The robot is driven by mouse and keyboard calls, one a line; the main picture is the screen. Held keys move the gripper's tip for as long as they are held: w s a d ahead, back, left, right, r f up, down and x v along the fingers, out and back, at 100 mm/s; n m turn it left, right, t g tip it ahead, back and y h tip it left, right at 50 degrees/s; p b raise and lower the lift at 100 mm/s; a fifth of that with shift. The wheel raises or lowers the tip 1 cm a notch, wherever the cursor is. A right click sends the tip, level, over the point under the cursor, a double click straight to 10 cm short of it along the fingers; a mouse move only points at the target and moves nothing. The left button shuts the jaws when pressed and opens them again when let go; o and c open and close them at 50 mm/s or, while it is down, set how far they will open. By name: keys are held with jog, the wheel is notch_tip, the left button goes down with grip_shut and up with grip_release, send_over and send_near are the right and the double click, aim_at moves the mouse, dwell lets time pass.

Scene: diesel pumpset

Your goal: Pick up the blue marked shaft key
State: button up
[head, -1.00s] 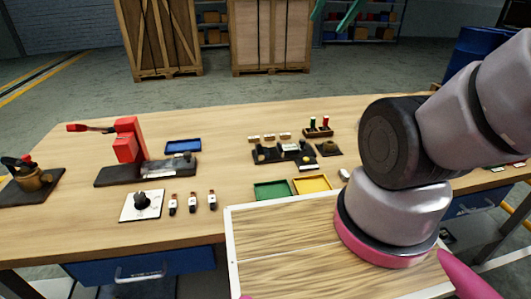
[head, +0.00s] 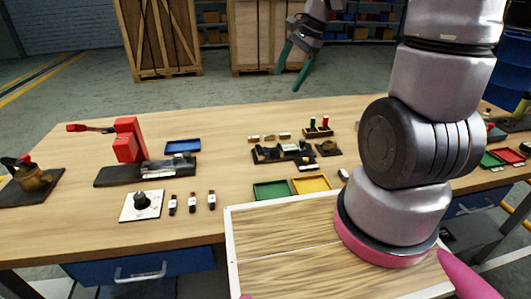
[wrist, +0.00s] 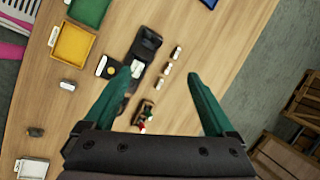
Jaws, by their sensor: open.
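Three small pale blocks (head: 269,138) lie in a row behind a black fixture (head: 268,155) on the bench. The same blocks show in the wrist view (wrist: 167,68), beside the black fixture (wrist: 146,45). They may be the shaft keys, but I cannot make out a blue mark on any of them. My gripper (head: 287,81) has two teal fingers, spread apart and empty. It hangs in the air above the far side of the bench. In the wrist view my gripper (wrist: 165,73) frames the row of blocks from above, without touching them.
A green tray (head: 271,190) and a yellow tray (head: 312,184) sit in front of the fixture. A small rack (head: 318,131) with red and green pegs stands right of the blocks. A blue tray (head: 183,146) and red press (head: 125,141) are left.

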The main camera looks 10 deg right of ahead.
jog(key=w+f+m+g, duration=0.25)
jog(key=f+m, duration=0.25)
jog(key=f, duration=1.1)
send_over(266, 149)
jog(key=s+d, duration=0.1)
jog(key=d, duration=0.2)
jog(key=f, duration=0.5)
jog(key=shift+a+f, duration=0.1)
jog(key=shift+a, duration=0.1)
jog(key=shift+y, duration=0.3)
jog(key=x, duration=0.5)
jog(key=shift+w+d, duration=0.1)
jog(key=shift+w, duration=0.2)
grip_shut()
notch_tip(266, 149, up, 10)
